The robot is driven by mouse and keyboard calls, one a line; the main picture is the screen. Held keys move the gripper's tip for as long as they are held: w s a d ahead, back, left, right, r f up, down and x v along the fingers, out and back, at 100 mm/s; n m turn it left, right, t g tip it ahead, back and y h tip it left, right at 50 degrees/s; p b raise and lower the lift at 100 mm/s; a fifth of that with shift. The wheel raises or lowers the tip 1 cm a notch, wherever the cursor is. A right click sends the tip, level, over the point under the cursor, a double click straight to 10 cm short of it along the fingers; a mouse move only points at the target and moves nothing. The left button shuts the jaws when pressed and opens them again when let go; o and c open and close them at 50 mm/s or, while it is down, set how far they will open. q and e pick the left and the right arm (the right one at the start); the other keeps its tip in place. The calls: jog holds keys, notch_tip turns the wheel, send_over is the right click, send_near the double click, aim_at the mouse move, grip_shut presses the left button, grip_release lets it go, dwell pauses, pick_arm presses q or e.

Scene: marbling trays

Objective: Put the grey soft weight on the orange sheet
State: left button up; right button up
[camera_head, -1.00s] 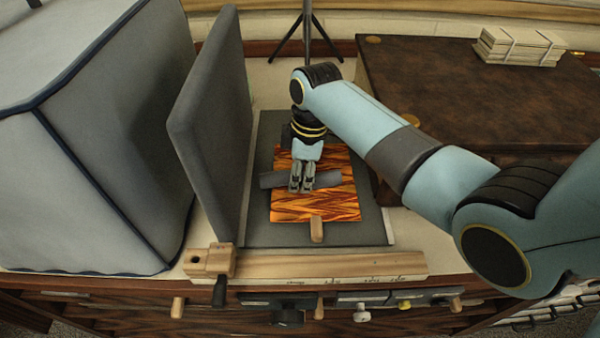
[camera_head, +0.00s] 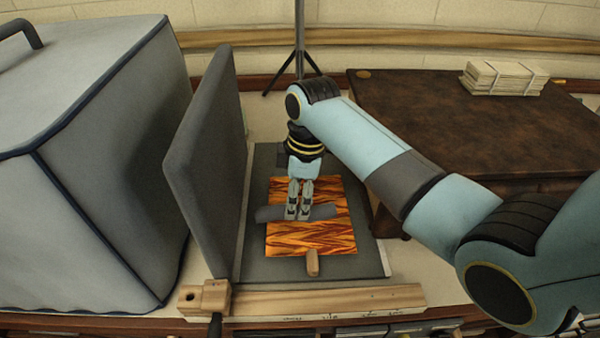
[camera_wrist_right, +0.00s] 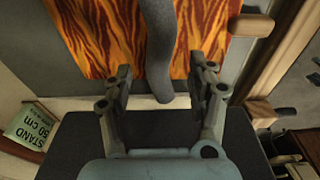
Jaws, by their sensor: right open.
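The orange sheet (camera_head: 300,240) with its flame-like pattern lies flat on a dark grey board; it also shows in the wrist view (camera_wrist_right: 110,35). The grey soft weight (camera_head: 323,212) lies across the middle of the sheet, and its left end reaches past the sheet's left edge. In the wrist view the weight (camera_wrist_right: 160,45) is a slightly bent grey roll. My right gripper (camera_head: 298,214) is above the weight, its fingers partly hiding it in the head view. In the wrist view its fingers (camera_wrist_right: 163,82) are apart, with the weight's end showing between them. My left gripper is not in view.
A grey upright panel (camera_head: 210,165) stands close left of the board, beside a big grey covered box (camera_head: 110,180). A wooden rail (camera_head: 330,302) and a small wooden peg (camera_head: 313,263) are in front. A dark brown table (camera_head: 470,130) is at right.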

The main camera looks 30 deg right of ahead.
notch_tip(320, 180, up, 8)
jog(key=shift+s+d, duration=0.3)
jog(key=shift+d, duration=0.15)
